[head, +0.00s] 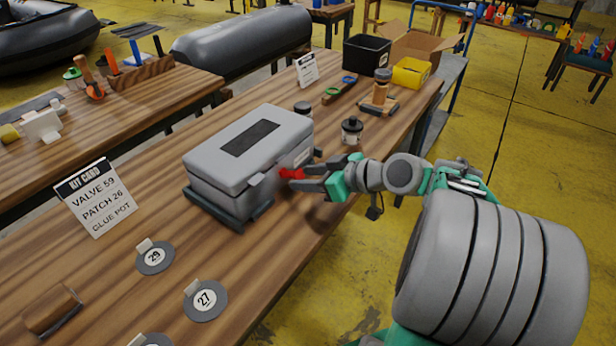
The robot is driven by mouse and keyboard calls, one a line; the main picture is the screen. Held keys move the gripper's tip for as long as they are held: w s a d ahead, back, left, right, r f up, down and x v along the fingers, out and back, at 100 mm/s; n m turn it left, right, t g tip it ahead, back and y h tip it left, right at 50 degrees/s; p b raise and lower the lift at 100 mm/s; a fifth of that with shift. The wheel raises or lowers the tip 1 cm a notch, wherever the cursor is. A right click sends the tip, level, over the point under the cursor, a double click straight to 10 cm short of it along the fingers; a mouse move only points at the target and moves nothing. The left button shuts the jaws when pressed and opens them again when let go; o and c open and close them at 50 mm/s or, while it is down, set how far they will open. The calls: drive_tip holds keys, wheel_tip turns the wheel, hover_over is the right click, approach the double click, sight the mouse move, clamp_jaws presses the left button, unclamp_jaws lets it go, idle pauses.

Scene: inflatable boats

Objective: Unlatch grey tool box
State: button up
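The grey tool box (215,161) stands on the wooden workbench with its lid down. A dark panel is set in the lid's top. A small grey catch (257,180) shows on the front face, and a small red piece (289,174) sticks out from the front to its right. My gripper (302,180) reaches in from the right, its dark fingertips right at the red piece. I cannot tell whether the fingers grip it or only stand around it.
The workbench (120,220) carries a kit card (95,196), round tags numbered 29 (155,257) and 27 (205,300), and a dark-lidded jar (351,131) behind my gripper. A black bin (366,53) and yellow bin (411,73) stand at the far end.

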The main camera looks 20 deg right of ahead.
drive_tip(key=v, duration=0.7)
drive_tip(key=shift+s+d+r+p, duration=0.2)
drive_tip(key=shift+s+p, duration=0.1)
drive_tip(key=shift+p, duration=0.1)
drive_tip(key=s+a+r+m+g+h+p, duration=0.1)
drive_tip(key=s+a+m+g+h+p, duration=0.2)
drive_tip(key=a+p, duration=0.45)
drive_tip(key=s+r+m+g+h+p, duration=0.1)
drive_tip(key=s, duration=0.1)
drive_tip(key=s+r+m+g+h+p, duration=0.1)
drive_tip(key=s+p, duration=0.1)
drive_tip(key=s+r+m+g+h+p, duration=0.1)
drive_tip(key=s+m+h+p, duration=0.1)
drive_tip(key=shift+a+r+g, duration=0.1)
drive_tip(key=shift+a+g, duration=0.1)
drive_tip(key=shift+g, duration=0.1)
